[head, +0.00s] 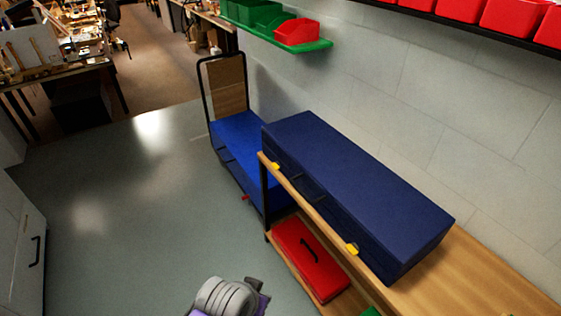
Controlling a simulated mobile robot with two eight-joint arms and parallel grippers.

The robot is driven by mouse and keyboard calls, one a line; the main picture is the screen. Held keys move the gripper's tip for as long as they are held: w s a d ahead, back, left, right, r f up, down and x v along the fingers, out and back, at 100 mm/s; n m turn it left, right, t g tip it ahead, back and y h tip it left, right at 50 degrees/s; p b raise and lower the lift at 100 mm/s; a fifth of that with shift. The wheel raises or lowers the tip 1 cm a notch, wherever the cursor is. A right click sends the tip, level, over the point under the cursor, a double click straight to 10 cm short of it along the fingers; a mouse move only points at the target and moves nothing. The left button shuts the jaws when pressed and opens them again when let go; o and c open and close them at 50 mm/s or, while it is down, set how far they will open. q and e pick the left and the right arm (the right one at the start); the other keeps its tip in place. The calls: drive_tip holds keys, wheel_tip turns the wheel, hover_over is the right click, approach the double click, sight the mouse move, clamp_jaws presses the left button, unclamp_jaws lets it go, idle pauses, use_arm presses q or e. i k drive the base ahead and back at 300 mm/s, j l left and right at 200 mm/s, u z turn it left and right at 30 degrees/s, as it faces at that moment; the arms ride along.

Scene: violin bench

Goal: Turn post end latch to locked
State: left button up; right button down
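A long dark blue case (358,190) lies closed on the wooden bench (470,272) by the wall. Two small yellow latches sit on its front lower edge. One yellow latch (275,165) is at the far end, nearer the black upright frame (204,92). The other yellow latch (351,249) is toward the near end. Both are too small to tell whether they are locked. A grey and purple part of my own arm shows at the bottom edge, apart from the case. No gripper fingers are in view.
A red case (308,258) lies on the lower shelf. A green shelf (290,45) with bins is on the wall. Open floor (130,215) lies left.

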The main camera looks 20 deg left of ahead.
sight(276, 166)
drive_tip(key=j+u, duration=0.1)
drive_tip(key=u, duration=0.3)
drive_tip(key=i+u, duration=0.1)
drive_tip(key=u, duration=0.3)
drive_tip(key=j+u, duration=0.1)
drive_tip(key=u, duration=0.35)
drive_tip(key=i+u, duration=0.1)
drive_tip(key=u, duration=0.3)
drive_tip(key=i+j, duration=0.1)
drive_tip(key=i, duration=0.25)
drive_tip(key=u, duration=0.05)
